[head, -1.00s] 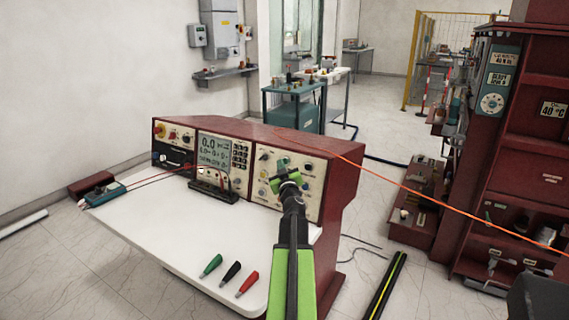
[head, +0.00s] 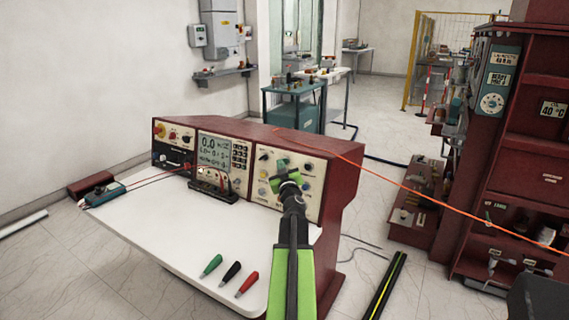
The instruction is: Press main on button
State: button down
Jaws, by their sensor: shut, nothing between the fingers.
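The red console (head: 340,190) stands behind a white tabletop, with three instrument panels on its front. The right cream panel (head: 305,207) carries several knobs and coloured buttons. I cannot tell which of them is the main on button; labels are too small to read. My arm reaches up from the bottom of the view. My gripper (head: 282,170), with green fingers, is shut and empty in front of the upper middle of the right panel and hides part of it. I cannot tell if it touches the panel.
On the white tabletop (head: 165,235) lie green, black and red probes (head: 231,273). A teal handheld meter (head: 104,192) with red leads sits at the left. An orange cable (head: 440,198) crosses the right side. A red cabinet (head: 495,150) stands at right.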

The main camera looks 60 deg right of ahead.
jog(key=shift+d+f, duration=0.1)
jog(key=shift+d, duration=0.3)
jog(key=shift+d+f, duration=0.1)
jog(key=shift+d, duration=0.35)
dwell(0.5)
dwell(0.3)
jog(key=shift+a+r, duration=0.2)
jog(key=shift+a, duration=0.65)
jog(key=shift+a+r+p, duration=0.2)
jog(key=shift+a, duration=0.6)
jog(key=shift+a+r+p, duration=0.15)
jog(key=shift+a+p, duration=0.05)
jog(key=shift+a, duration=0.65)
jog(key=shift+a+r+p, duration=0.2)
jog(key=shift+a, duration=0.6)
